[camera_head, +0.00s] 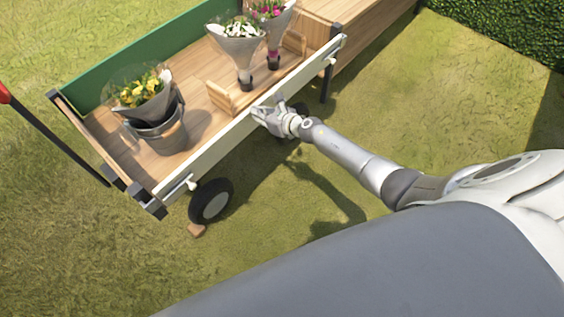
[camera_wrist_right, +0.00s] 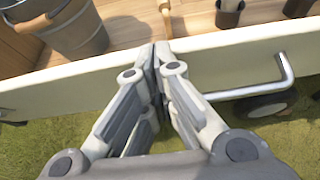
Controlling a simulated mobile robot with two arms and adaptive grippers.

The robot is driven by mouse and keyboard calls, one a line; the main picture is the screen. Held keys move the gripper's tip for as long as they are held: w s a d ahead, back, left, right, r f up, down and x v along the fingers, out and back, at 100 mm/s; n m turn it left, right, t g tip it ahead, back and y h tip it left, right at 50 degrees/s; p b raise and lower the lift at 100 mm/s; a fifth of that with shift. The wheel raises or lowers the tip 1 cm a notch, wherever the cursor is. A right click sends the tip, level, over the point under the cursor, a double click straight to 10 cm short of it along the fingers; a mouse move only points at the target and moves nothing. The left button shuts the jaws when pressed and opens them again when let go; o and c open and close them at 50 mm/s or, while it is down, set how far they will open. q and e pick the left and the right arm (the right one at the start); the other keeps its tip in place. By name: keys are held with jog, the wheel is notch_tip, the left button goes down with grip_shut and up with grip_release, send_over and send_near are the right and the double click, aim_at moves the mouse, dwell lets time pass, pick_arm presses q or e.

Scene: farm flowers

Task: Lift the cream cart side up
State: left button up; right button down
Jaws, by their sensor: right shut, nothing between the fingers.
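The cream cart side (camera_head: 215,147) is a long pale board along the near edge of the wooden cart bed, running between the dark corner posts. It looks about upright; I cannot tell whether it is latched. My right gripper (camera_head: 259,114) is at the middle of the board, against or very close to its outer face. In the right wrist view, my right gripper (camera_wrist_right: 155,62) is shut with nothing in it, its tips overlapping the cream side (camera_wrist_right: 75,85). A metal handle (camera_wrist_right: 285,75) shows on the board to the right. My left gripper is not in view.
The cart bed (camera_head: 190,90) carries a bucket of yellow flowers (camera_head: 160,125), wrapped white flowers (camera_head: 240,50) and pink flowers (camera_head: 275,35). A wheel (camera_head: 211,201) stands below the board. A red-topped handle bar (camera_head: 50,135) is at left. Grass in front is open.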

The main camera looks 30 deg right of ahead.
jog(key=shift+w+a+r, duration=0.2)
jog(key=shift+w+a, duration=0.1)
jog(key=shift+w, duration=0.3)
jog(key=shift+w+a+r, duration=0.2)
jog(key=shift+w+a, duration=0.05)
jog(key=shift+w, duration=0.35)
